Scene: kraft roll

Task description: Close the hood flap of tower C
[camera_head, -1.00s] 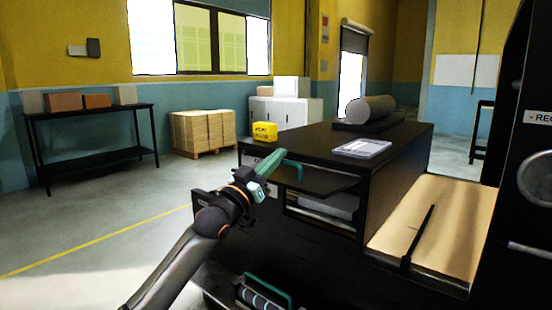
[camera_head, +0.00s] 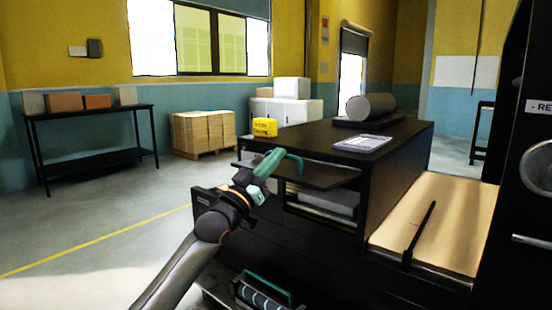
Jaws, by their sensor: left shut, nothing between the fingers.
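A dark hood flap (camera_head: 322,178) stands open on the front of the black unit, sticking out nearly level over an opening. A teal bar handle (camera_head: 297,162) is at its outer left edge. I cannot read a tower letter. My left gripper (camera_head: 272,162) has teal fingers; it is shut and empty, close beside the handle at the flap's left end. I cannot tell whether it touches. A grey object (camera_head: 328,201) shows in the opening under the flap. My right gripper is out of view.
On the black top are a yellow box (camera_head: 264,127), a grey tablet-like panel (camera_head: 362,143) and a large roll (camera_head: 371,107). A lower drawer with a teal handle (camera_head: 267,290) is below. A tan paper bed (camera_head: 448,217) lies right.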

